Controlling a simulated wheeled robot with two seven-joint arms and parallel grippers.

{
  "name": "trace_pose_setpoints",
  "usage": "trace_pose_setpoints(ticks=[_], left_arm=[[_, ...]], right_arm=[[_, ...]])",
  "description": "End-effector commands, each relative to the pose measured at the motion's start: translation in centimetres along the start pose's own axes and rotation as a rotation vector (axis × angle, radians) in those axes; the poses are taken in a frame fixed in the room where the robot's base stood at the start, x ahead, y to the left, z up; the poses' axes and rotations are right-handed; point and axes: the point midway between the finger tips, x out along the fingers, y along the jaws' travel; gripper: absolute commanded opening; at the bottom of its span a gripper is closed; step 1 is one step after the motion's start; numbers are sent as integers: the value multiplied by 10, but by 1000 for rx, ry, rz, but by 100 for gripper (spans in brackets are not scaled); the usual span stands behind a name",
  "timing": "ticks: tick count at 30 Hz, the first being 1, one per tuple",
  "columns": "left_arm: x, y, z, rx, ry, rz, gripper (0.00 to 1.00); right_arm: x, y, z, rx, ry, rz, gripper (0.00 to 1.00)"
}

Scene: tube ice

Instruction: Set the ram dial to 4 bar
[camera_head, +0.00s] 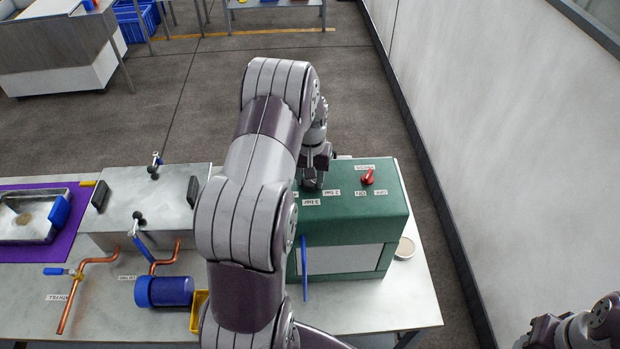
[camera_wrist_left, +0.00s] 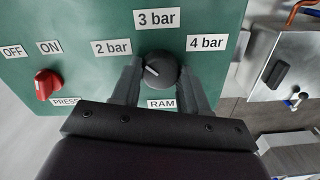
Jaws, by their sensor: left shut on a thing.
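The black ram dial (camera_wrist_left: 160,70) is on the green press box (camera_head: 345,215), above a "RAM" label (camera_wrist_left: 161,104). Labels "2 bar" (camera_wrist_left: 112,48), "3 bar" (camera_wrist_left: 157,19) and "4 bar" (camera_wrist_left: 206,42) sit around it. The white mark on the dial points up and left, roughly toward "2 bar". My left gripper (camera_wrist_left: 158,88) is shut on the dial, one finger on each side. In the head view the left gripper (camera_head: 312,182) is over the box top and hides the dial. Part of my right gripper (camera_head: 540,332) shows at the lower right; its fingers are unclear.
A red press switch (camera_wrist_left: 47,84) with OFF and ON labels is beside the dial. A blue lever (camera_head: 304,268) hangs at the box front. A steel tank (camera_head: 125,190) and copper pipes (camera_head: 95,262) stand to the left. A round lid (camera_head: 405,248) lies right of the box.

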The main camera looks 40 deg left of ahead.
Motion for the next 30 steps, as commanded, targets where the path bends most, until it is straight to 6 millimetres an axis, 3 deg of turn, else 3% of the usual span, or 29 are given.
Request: trace_pose_setpoints(ticks=[30], left_arm=[[0, 0, -1, 960, 5, -2, 14]], right_arm=[[41, 0, 5, 0, 0, 0, 43]])
